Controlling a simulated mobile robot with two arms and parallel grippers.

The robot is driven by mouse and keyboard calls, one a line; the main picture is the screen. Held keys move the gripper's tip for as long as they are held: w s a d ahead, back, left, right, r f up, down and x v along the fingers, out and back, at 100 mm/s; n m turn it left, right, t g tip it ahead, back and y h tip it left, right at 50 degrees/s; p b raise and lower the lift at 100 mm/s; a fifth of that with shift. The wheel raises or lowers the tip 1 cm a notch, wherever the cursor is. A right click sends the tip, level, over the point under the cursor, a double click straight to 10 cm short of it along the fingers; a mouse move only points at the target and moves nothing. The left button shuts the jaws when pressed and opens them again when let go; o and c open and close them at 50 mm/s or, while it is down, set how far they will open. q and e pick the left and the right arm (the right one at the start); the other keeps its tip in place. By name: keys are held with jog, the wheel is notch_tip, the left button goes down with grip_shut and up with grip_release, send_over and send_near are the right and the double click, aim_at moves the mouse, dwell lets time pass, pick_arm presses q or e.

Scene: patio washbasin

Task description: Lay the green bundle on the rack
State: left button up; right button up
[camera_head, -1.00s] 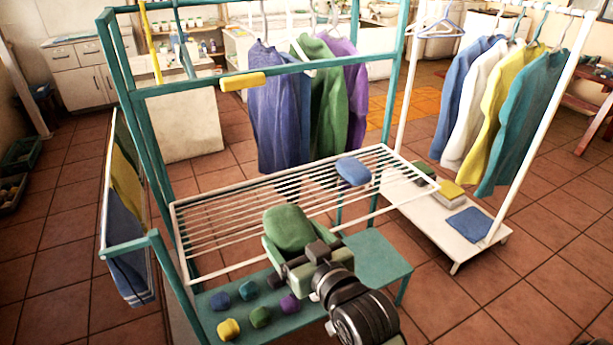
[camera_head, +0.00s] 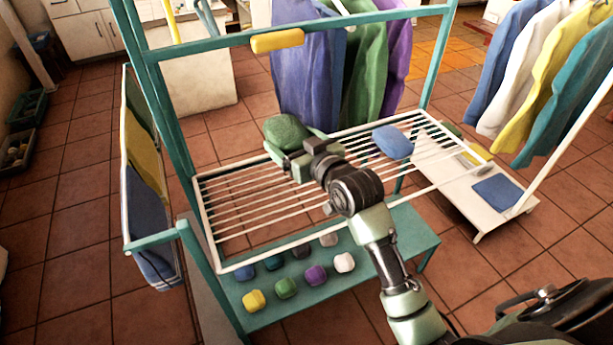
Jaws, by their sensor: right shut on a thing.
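The green bundle (camera_head: 287,131) is a rounded, soft-looking cloth shape in the jaws of my right gripper (camera_head: 290,152). The gripper is shut on it and shows from behind, hiding the bundle's lower near side. The rack (camera_head: 205,225) is a white frame of thin parallel bars set in a teal stand. In the picture the bundle overlaps the rack's far edge, left of a blue bundle (camera_head: 393,142) that lies on the bars. I cannot tell whether the green bundle touches the bars. My left gripper is out of view.
The rack's left part is bare. Below it, a teal shelf (camera_head: 408,222) holds several small coloured bundles. A teal rail with a yellow roll (camera_head: 277,41) crosses above. Hanging garments (camera_head: 306,75) are behind the rack. A white garment stand (camera_head: 478,224) stands at right.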

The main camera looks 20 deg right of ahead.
aim_at(294, 195)
notch_tip(294, 195, down, 16)
jog(key=shift+f+b, duration=0.1)
jog(key=shift+b, duration=0.4)
jog(key=shift+f, duration=0.1)
jog(key=o, duration=1.3)
jog(key=shift+o, duration=0.2)
jog(key=v, duration=1.2)
